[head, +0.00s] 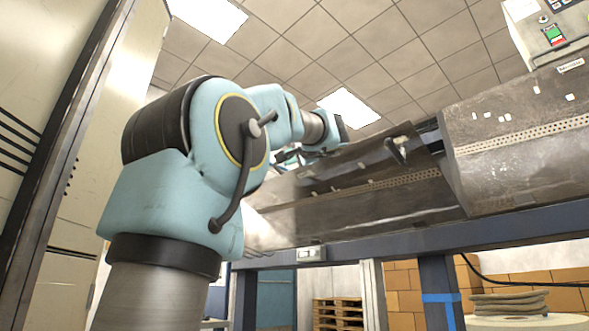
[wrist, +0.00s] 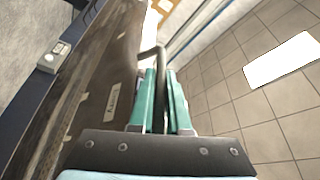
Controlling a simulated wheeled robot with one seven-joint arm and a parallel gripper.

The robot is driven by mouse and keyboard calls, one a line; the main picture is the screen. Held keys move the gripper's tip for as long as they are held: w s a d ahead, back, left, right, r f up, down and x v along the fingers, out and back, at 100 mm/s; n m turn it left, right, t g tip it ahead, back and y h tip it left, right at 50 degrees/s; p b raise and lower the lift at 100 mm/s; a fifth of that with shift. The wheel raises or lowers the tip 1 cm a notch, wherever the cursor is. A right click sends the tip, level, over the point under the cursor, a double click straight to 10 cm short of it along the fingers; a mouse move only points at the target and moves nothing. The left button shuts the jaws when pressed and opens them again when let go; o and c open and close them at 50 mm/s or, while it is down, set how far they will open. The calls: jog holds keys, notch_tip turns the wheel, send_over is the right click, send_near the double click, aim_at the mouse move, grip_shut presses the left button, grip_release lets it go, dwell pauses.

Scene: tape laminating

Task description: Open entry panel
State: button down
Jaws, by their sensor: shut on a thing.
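My gripper (wrist: 166,75) has two teal fingers closed around the handle's bar. In the head view my gripper (head: 290,156) is at the panel's left end, mostly hidden behind my arm. A second dark handle (head: 398,152) shows near the panel's right end. I cannot tell how far the panel stands open.
A similar worn metal cover (head: 525,140) stands to the right, under a control box (head: 555,35). A blue-grey frame beam (head: 420,238) runs below the panels. A tall pale cabinet (head: 90,120) is at the left. Pallets (head: 337,313) and cardboard boxes (head: 405,290) are behind.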

jog(key=shift+s+a+f+n+y+b, duration=0.15)
jog(key=shift+s+a+f+n+b, duration=0.15)
jog(key=shift+f+b, duration=0.75)
jog(key=shift+s+a+f+n+y+b, duration=0.3)
jog(key=shift+f+b, duration=0.45)
jog(key=shift+b, duration=0.55)
jog(key=shift+s+a+f+n+y+b, duration=0.15)
jog(key=shift+f+n+b, duration=0.25)
jog(key=shift+f+b, duration=0.65)
jog(key=shift+r, duration=0.15)
jog(key=c, duration=0.9)
grip_release()
jog(key=v, duration=1)
jog(key=shift+s, duration=0.4)
jog(key=shift+s+d, duration=0.1)
